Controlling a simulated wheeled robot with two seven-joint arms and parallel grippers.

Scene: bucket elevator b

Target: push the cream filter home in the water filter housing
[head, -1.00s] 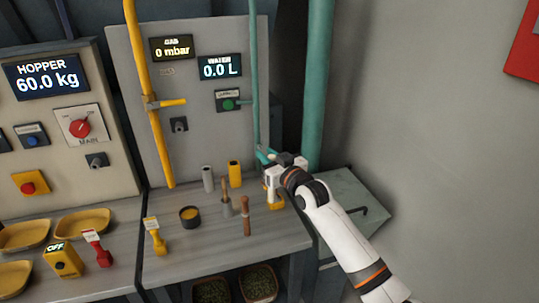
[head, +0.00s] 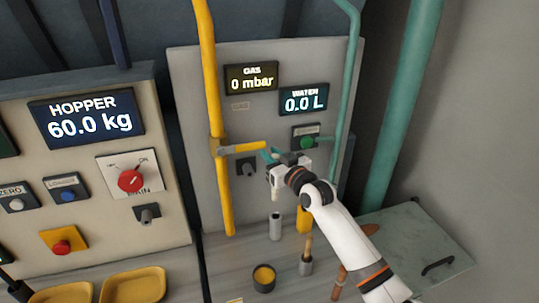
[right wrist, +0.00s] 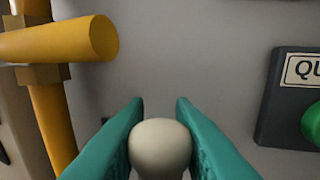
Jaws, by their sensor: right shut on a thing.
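My right gripper (head: 268,155) is in front of the grey panel, just right of the yellow valve handle's tip. In the right wrist view its teal fingers (right wrist: 159,108) are shut on the cream filter (right wrist: 160,147), whose rounded cream end shows between them. In the head view the filter is mostly hidden by the hand. I cannot tell for certain which part is the water filter housing. A dark fitting (head: 246,167) sits on the panel just left of the hand. My left gripper is out of view.
The yellow gas pipe (head: 222,190) with its handle (head: 243,147) stands close left of the hand. A green button box (head: 306,138) and teal pipe (head: 347,95) are to the right. Below, a grey cylinder (head: 275,227), yellow holder (head: 304,219) and dark pot (head: 263,278) stand on the bench.

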